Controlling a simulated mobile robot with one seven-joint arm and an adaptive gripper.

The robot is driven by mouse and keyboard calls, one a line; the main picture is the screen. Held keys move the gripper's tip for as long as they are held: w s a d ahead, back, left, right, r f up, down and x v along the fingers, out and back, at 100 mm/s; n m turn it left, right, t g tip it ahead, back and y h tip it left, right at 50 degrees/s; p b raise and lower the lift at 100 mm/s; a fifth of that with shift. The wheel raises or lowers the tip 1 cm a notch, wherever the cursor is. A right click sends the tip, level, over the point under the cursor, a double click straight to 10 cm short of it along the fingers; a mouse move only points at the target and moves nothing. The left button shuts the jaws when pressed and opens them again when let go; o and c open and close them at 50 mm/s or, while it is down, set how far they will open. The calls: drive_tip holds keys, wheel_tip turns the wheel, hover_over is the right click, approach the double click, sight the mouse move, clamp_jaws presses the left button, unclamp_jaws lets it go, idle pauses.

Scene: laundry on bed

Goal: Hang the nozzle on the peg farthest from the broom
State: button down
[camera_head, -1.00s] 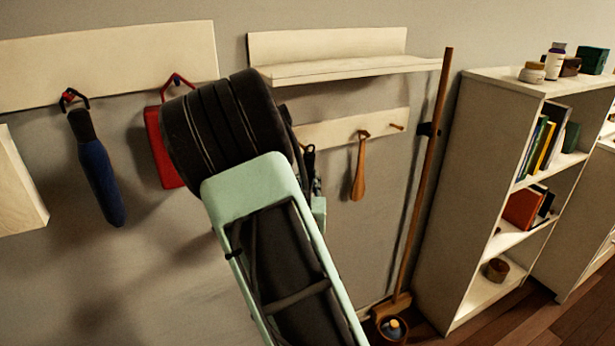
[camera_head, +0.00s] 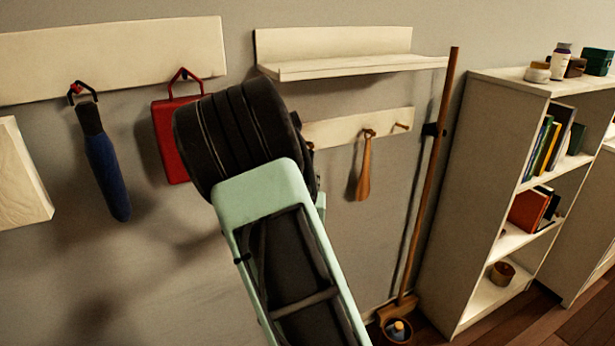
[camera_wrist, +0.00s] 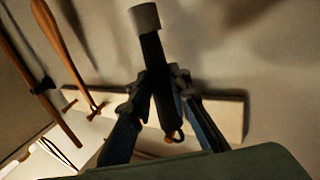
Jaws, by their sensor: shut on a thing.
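In the wrist view my gripper (camera_wrist: 160,88) is shut on the nozzle (camera_wrist: 153,55), a dark tube with a pale grey end. The nozzle lies in front of the peg rail (camera_wrist: 228,118). A small orange-brown peg end (camera_wrist: 174,136) shows close to the nozzle's lower end; I cannot tell whether they touch. In the head view the peg rail (camera_head: 335,130) has a bare peg (camera_head: 403,125) near the broom (camera_head: 428,180) and a middle peg holding a wooden shoehorn (camera_head: 364,170). The farthest peg (camera_head: 309,145) is beside my arm, which hides my gripper and the nozzle.
A shelf (camera_head: 350,66) juts out above the peg rail. A blue umbrella-like item (camera_head: 105,165) and a red flat item (camera_head: 172,140) hang left of my arm. A bookcase (camera_head: 460,200) stands right of the broom.

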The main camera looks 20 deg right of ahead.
drive_tip(key=shift+a+f, duration=0.1)
drive_tip(key=c, duration=1.7)
unclamp_jaws()
